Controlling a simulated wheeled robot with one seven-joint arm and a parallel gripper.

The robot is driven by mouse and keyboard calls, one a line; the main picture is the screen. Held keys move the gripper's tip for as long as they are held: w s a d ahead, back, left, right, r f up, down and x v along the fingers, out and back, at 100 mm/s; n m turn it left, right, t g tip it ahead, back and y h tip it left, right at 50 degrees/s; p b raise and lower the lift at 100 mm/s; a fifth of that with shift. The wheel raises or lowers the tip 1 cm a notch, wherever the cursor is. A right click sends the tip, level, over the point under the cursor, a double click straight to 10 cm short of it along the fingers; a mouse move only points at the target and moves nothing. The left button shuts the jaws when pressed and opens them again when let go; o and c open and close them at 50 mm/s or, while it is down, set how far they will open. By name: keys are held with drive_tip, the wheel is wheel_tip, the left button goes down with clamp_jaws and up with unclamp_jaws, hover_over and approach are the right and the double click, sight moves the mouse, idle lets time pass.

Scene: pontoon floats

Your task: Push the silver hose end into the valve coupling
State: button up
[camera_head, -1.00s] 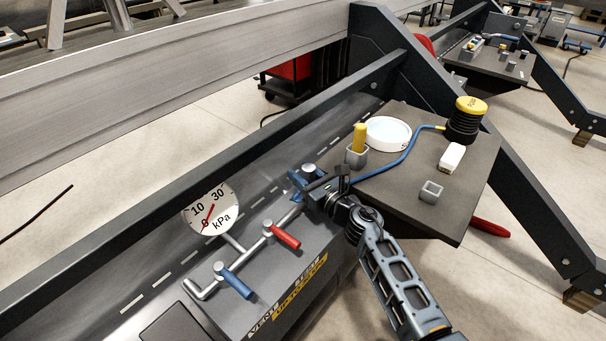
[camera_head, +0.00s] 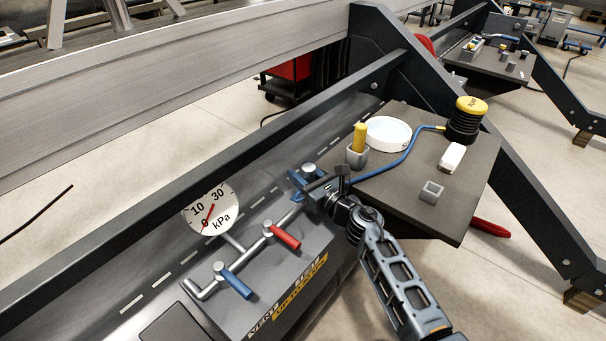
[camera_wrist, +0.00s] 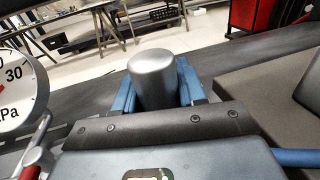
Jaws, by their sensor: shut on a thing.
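The silver hose end (camera_head: 309,168) shows as a short upright cylinder at my gripper (camera_head: 308,179). In the wrist view the silver cylinder (camera_wrist: 153,78) stands between the blue jaws of my gripper (camera_wrist: 155,92), which are shut on it. The blue hose (camera_head: 401,162) runs from the pump across the dark table to my gripper. It also shows at the right of the wrist view (camera_wrist: 297,157). The silver pipe (camera_head: 287,217) leads up to my gripper from the valve panel. The valve coupling at its end is mostly hidden, so I cannot tell whether the hose end is inside it.
A kPa gauge (camera_head: 211,209), a red lever (camera_head: 286,237) and a blue lever (camera_head: 237,284) stand left of my gripper. A dark beam passes behind.

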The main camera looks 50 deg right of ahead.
drive_tip(key=shift+f+b, duration=1.9)
drive_tip(key=shift+b, duration=0.05)
drive_tip(key=o, duration=1.2)
drive_tip(key=shift+s+a, duration=0.25)
drive_tip(key=shift+s, duration=1)
drive_tip(key=shift+s+a, duration=0.25)
drive_tip(key=shift+s, duration=1.05)
drive_tip(key=shift+s+a, duration=0.25)
drive_tip(key=shift+s, duration=1)
